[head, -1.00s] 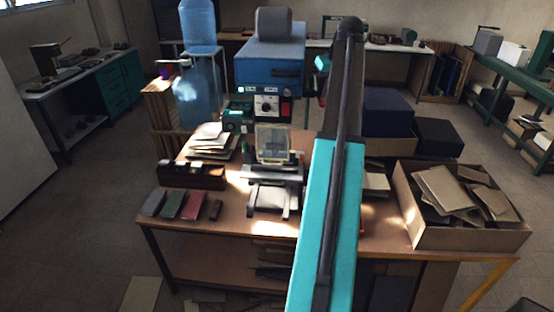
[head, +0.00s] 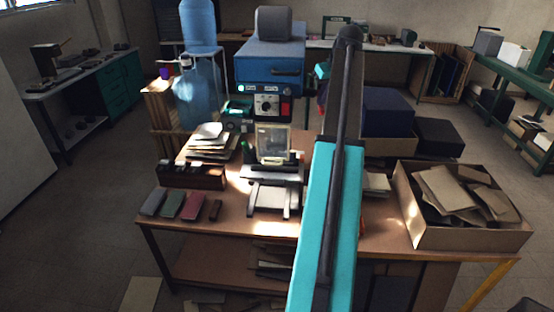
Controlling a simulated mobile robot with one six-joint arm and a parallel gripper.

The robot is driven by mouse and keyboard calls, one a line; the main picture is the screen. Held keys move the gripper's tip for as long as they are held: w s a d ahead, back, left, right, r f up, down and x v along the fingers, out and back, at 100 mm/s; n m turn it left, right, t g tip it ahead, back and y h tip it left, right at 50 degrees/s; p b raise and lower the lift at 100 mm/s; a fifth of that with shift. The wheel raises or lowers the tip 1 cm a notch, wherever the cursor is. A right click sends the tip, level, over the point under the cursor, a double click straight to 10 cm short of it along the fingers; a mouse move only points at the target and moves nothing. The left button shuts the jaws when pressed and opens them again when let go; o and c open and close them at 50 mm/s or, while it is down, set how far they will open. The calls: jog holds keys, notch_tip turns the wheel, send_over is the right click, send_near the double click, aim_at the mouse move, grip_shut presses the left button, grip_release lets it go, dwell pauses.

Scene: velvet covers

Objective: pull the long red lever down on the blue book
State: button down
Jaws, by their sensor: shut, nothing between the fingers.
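A blue-topped press (head: 270,62) with a dial and a red switch stands on the near workbench, just left of my raised arm. Below its head are a pale clear plate (head: 273,145) and a metal bed (head: 268,197). A blue-grey book (head: 153,203) lies flat at the left of the row of small books on the bench. I cannot make out a long red lever; my arm covers the area right of the press. A small teal piece beside the arm's upper end is probably part of my wrist. My gripper itself is not visible.
A stack of papers (head: 208,143) and a dark rack (head: 192,176) stand left of the press. An open carton of boards (head: 470,240) sits at the bench's right end. Dark blue boxes (head: 387,112) stand behind. A large water bottle (head: 197,22) is at the back left.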

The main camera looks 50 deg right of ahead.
aim_at(323, 107)
jog(key=shift+f, duration=0.5)
jog(key=shift+s+a+f+b, duration=0.1)
jog(key=shift+f+b, duration=0.6)
jog(key=shift+f, duration=1.05)
jog(key=shift+w+d+f+b, duration=0.15)
jog(key=shift+f+b, duration=0.15)
jog(key=shift+f, duration=0.6)
jog(key=shift+w+d+f+b, duration=0.1)
jog(key=shift+f+b, duration=0.2)
jog(key=shift+f, duration=0.55)
jog(key=shift+w+d+f+b, duration=0.2)
jog(key=shift+f+b, duration=0.15)
jog(key=shift+f, duration=0.55)
jog(key=shift+w+d+f+b, duration=0.1)
jog(key=shift+d+f+b, duration=0.2)
jog(key=shift+f, duration=0.7)
